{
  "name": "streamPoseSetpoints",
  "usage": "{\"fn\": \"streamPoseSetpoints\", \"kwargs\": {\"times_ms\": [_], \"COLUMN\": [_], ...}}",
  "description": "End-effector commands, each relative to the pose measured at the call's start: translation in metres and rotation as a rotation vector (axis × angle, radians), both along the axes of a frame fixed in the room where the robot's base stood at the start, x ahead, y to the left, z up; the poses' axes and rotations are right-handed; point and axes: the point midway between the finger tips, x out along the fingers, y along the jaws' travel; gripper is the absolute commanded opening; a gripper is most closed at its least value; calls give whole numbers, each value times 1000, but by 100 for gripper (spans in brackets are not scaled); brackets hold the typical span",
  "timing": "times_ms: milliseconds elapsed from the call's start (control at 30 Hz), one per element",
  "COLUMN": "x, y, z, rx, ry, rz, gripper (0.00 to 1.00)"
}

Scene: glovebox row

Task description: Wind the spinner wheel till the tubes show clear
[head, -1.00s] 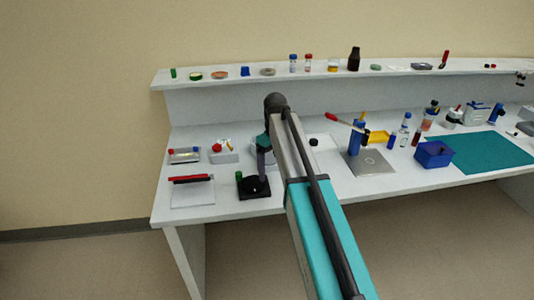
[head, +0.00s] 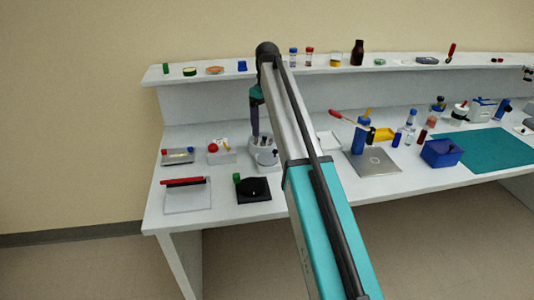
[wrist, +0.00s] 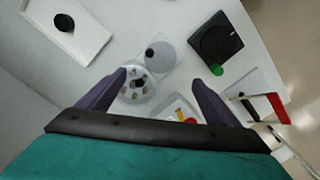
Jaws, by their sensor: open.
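The spinner (head: 263,152) is a pale grey device on the bench, behind the black box. In the wrist view it has a round tube holder (wrist: 138,88) with several small brownish tubes and a dark hub. Beside the holder is a flat light grey wheel (wrist: 165,54) with a dark grey knob (wrist: 150,52). My gripper (wrist: 158,78) is open and empty, with its fingers on either side of the spinner in that view. In the head view my gripper (head: 255,138) hangs over the spinner's left part. Whether the tubes look clear is too small to tell.
A black box (head: 254,190) with a green knob stands in front of the spinner. A grey box with a red knob (head: 220,152) is to the left. A white tray (wrist: 88,40) with a black knob lies nearby. A shelf (head: 210,78) runs along the back.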

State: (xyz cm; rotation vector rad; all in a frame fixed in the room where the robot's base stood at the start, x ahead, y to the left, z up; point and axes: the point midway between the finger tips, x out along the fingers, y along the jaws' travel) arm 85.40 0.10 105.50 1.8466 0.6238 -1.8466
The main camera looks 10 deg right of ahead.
Motion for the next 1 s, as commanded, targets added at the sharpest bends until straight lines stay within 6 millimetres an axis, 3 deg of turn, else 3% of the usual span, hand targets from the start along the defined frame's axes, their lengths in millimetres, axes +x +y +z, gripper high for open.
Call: {"fn": "streamPoseSetpoints", "kwargs": {"times_ms": [367, 1000], "x": [-1, -1], "y": [1, 2], "z": [-22, -104], "rx": [0, 0], "ry": [2, 2], "rz": [1, 2], "gripper": [85, 85]}}
